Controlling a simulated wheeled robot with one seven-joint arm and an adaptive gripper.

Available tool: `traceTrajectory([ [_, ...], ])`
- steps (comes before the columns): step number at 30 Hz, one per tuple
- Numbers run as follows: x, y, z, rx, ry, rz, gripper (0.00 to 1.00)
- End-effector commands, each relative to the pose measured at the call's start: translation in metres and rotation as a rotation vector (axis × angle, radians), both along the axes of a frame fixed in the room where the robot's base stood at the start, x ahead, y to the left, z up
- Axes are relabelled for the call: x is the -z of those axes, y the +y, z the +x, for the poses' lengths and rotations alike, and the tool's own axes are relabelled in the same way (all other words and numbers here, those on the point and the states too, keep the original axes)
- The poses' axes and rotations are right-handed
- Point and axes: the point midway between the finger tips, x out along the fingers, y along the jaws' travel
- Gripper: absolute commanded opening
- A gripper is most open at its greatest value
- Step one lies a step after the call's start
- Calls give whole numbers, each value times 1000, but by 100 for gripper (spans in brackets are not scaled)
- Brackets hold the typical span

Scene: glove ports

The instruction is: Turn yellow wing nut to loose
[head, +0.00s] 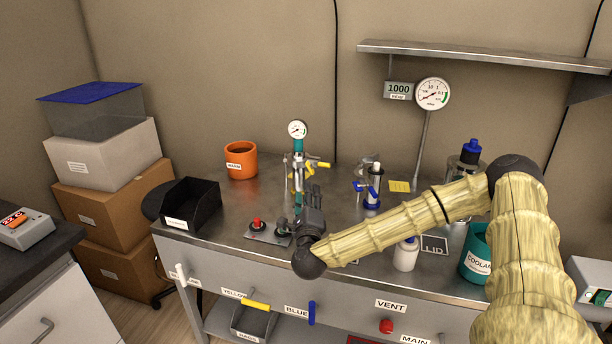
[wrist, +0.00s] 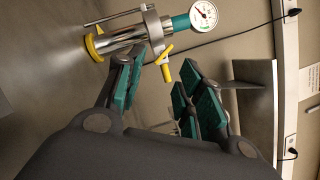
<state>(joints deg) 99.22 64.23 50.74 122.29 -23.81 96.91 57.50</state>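A yellow wing nut (head: 318,164) sticks out to the right from the clamp on a steel and teal column with a gauge (head: 298,130) on top. In the wrist view the yellow wing nut (wrist: 163,63) lies just beyond the gap between my fingertips, nearer the left finger. My gripper (head: 314,190) is in front of the column, below the wing nut. In the wrist view my gripper (wrist: 160,88) is open, with nothing visible between its teal pads. I cannot tell how close the left finger is to the clamp.
An orange mug (head: 240,161) and a black bin (head: 190,205) stand to the left. A blue-handled fitting (head: 372,190), a white bottle (head: 406,254) and a teal coolant container (head: 475,254) stand to the right. A panel with a red knob (head: 257,224) lies near the front edge.

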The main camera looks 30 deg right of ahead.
Motion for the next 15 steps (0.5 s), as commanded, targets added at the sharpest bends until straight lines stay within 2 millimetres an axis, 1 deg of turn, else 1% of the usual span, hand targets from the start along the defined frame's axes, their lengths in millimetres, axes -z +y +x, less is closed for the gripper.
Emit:
traceTrajectory([
  [5, -5, -19, 7, 16, -1, 0, 37],
  [8, -8, -29, 18, 19, -2, 0, 37],
  [15, -15, -49, 50, 19, 0, 0, 37],
])
